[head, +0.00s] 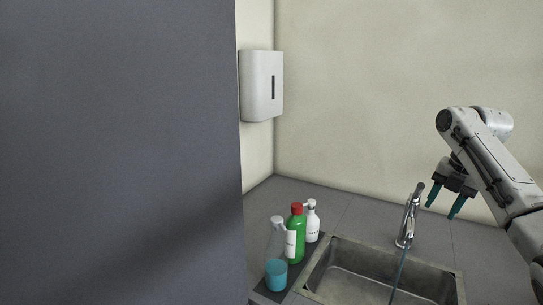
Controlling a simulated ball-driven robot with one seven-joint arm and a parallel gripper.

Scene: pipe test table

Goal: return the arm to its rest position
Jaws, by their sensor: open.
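My gripper (443,203) is in the head view on the right, at the end of my white arm. Its two teal fingers are apart and point down, with nothing between them. It hangs in the air to the right of the chrome faucet (409,218) as seen here, and appears apart from it. My arm is bent and comes in from the right edge of the view.
A metal sink (345,288) is set in the grey tiled counter (340,208). A blue-liquid bottle (276,272), a green bottle (298,238) and a white bottle (312,222) stand left of it. A dispenser (262,86) hangs on the wall. A dark panel (120,150) fills the left.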

